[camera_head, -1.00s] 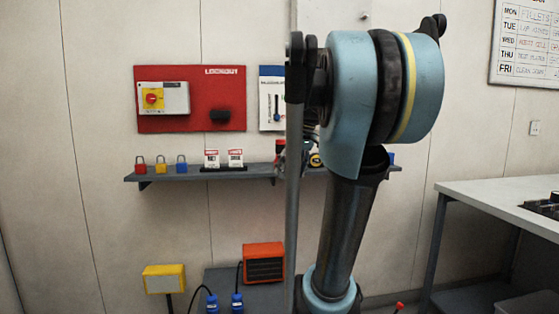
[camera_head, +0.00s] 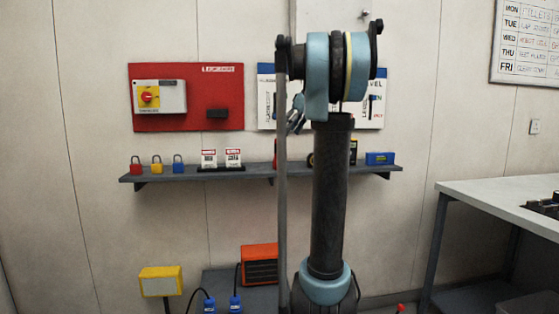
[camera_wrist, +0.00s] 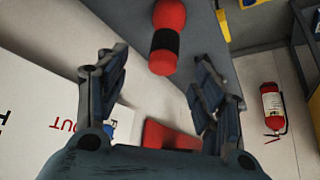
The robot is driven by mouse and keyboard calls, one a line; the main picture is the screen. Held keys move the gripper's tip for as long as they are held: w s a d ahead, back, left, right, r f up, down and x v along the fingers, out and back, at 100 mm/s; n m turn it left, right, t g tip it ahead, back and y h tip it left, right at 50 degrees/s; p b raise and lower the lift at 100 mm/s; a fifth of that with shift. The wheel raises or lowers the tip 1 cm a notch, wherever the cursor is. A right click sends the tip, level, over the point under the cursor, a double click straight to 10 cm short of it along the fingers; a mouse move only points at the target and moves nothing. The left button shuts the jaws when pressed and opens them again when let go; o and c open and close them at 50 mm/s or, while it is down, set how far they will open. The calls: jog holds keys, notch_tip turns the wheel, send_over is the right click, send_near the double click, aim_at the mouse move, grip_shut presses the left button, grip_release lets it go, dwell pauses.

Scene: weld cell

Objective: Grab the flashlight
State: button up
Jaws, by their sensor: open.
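A red cylinder with a black band, which looks like the flashlight (camera_wrist: 166,38), lies over the grey shelf in the wrist view. It is ahead of my gripper (camera_wrist: 158,64), roughly in line with the gap between the fingers. The fingers are spread with nothing held between them; I cannot tell how far off the cylinder is. In the head view, part of my gripper shows left of my arm, in front of the wall board. My arm hides the middle of the shelf there.
A red lockout board (camera_head: 190,123) hangs above. A white-topped table (camera_head: 490,192) stands at right. A fire extinguisher (camera_wrist: 272,108) shows in the wrist view.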

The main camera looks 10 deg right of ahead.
aim_at(281, 144)
jog(key=x, duration=0.8)
jog(key=shift+w+a+f, duration=0.15)
jog(key=shift+a+f, duration=0.1)
jog(key=shift+f, duration=0.05)
jog(key=shift+x, duration=2.65)
jog(key=shift+s+a, duration=0.15)
jog(key=shift+s, duration=0.1)
jog(key=c, duration=1.4)
